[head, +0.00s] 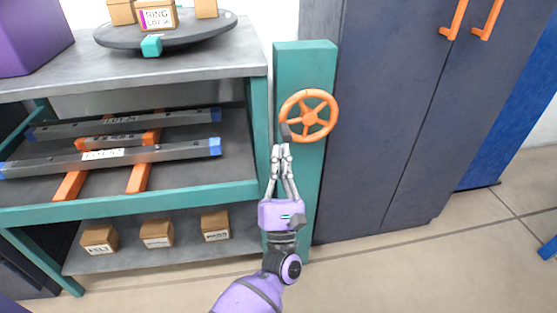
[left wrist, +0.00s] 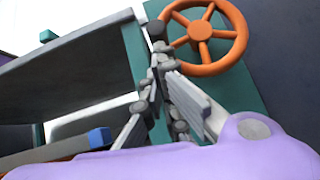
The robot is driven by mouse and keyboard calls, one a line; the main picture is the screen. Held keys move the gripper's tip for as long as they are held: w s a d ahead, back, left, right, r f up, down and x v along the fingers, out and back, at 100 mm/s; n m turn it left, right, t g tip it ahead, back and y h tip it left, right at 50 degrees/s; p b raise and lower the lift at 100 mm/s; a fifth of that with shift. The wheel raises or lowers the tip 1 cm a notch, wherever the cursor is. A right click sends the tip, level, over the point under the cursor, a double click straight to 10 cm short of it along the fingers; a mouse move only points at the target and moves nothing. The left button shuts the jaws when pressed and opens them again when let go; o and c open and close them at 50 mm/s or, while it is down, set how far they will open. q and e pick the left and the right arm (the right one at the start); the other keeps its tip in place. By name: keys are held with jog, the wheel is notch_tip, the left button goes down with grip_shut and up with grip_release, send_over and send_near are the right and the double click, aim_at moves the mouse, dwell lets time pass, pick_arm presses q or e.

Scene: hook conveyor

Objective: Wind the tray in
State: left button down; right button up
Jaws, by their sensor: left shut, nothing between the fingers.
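An orange spoked handwheel (head: 309,115) is mounted on a teal post (head: 302,60) at the right end of the shelf unit. A dark crank knob (head: 286,131) sits at the wheel's lower left rim. My left gripper (head: 281,148) is shut and empty, its fingertips just below the knob; I cannot tell if they touch it. In the left wrist view the handwheel (left wrist: 203,33) is beyond the fingertips. A tray with grey rails and blue ends (head: 137,153) lies on the middle shelf, on orange cross bars (head: 140,174). My right gripper is not in view.
Several small labelled boxes (head: 157,234) stand on the lower shelf. A round grey turntable (head: 168,36) with boxes is on top, near a purple block (head: 30,40). A dark cabinet (head: 375,120) with orange handles stands right of the post. The floor (head: 450,255) at right is mostly clear.

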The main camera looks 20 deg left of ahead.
pick_arm(q)
jog(key=shift+s+a+r+m+t+h+p, duration=0.1)
jog(key=shift+r+m+t+h+p, duration=0.15)
jog(key=shift+m+h, duration=0.2)
jog(key=shift+s+a+r+m+t+h+p, duration=0.1)
jog(key=shift+m+t+h+p, duration=0.05)
jog(key=shift+m+h+p, duration=0.25)
